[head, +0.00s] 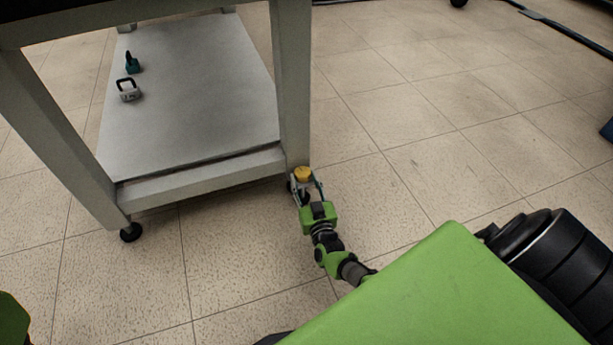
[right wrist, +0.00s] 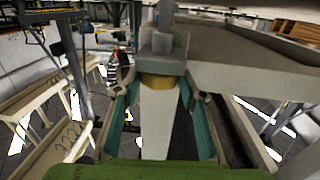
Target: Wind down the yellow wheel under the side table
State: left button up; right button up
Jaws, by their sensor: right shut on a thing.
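The grey side table (head: 292,90) stands at the left of the head view. The yellow wheel (head: 303,173) sits at the foot of its near right leg, close to the floor. My right gripper (head: 304,184) is at that foot with its fingers on either side of the wheel, shut on it. In the right wrist view the yellow wheel (right wrist: 157,81) shows as a band under the grey leg end, between the teal-padded fingers of my right gripper (right wrist: 157,88). My left gripper is not in view.
A black caster (head: 130,232) is under the near left leg.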

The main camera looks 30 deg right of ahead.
jog(key=shift+a+m+g+h, duration=0.15)
jog(key=shift+m+g+h, duration=0.35)
jog(key=shift+h, duration=0.4)
jog(key=o, duration=1.1)
jog(key=shift+w, duration=0.1)
